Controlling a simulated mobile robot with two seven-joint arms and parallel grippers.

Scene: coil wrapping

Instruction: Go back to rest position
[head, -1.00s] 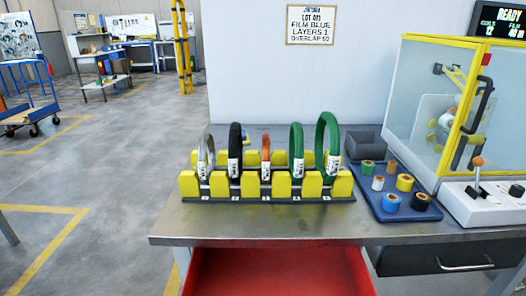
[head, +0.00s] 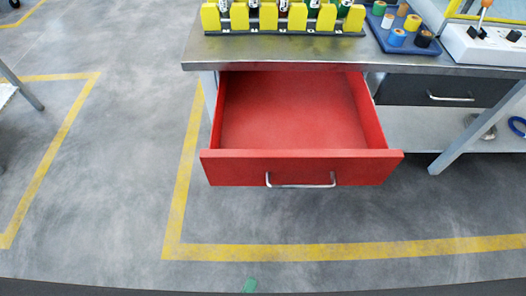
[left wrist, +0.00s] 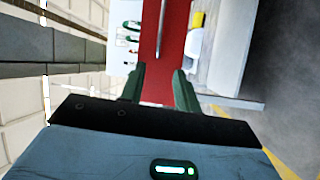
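My left gripper (left wrist: 158,80) shows in the left wrist view with its two green fingers apart and nothing between them. In the head view only a small green tip (head: 250,285) shows at the bottom edge, in front of the open red drawer (head: 300,168). The drawer is pulled out and looks empty. Its red front with a metal bar handle also appears beyond the fingers in the left wrist view (left wrist: 177,35). My right gripper is in neither view.
The metal table (head: 290,50) carries a yellow coil rack (head: 297,18), a blue tray (head: 385,40) of tape rolls and a white control box (head: 488,47). A closed dark drawer (head: 400,90) is right of the red one. Floor in front is clear, with yellow lines.

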